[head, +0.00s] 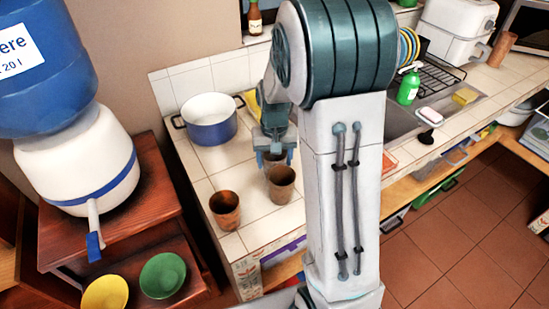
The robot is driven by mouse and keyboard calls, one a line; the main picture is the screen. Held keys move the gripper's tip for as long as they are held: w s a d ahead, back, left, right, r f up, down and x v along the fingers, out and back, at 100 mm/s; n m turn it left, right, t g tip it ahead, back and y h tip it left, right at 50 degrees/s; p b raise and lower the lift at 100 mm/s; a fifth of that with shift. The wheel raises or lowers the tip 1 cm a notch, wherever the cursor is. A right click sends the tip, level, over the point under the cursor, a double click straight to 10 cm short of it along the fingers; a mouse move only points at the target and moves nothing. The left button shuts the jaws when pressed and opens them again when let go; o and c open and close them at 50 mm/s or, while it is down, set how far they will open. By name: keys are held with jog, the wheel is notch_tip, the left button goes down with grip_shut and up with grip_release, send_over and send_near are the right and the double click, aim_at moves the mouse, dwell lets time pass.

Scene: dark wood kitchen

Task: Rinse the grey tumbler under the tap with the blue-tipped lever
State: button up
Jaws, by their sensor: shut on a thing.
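My gripper (274,158) points down over the tiled counter. It is shut on a small tumbler (279,158), mostly hidden by the fingers and the cup in front; its colour is hard to tell. A brownish cup (281,186) stands upright just in front of it, nearer the camera. A copper-brown cup (225,210) stands near the counter's left front corner. The tap with the blue-tipped lever (95,246) is on the front of the white water dispenser (75,160) at the left, well away from my gripper.
A blue bottle (45,70) sits on the dispenser, on a reddish wooden stand (165,205). A yellow bowl (105,293) and a green bowl (163,276) are below the tap. A blue-and-white pot (208,122) is behind the cups. My arm hides part of the counter and sink.

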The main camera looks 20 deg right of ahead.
jog(key=shift+f, duration=0.3)
jog(key=shift+f, duration=0.2)
jog(key=o, duration=1)
jog(key=shift+r, duration=0.1)
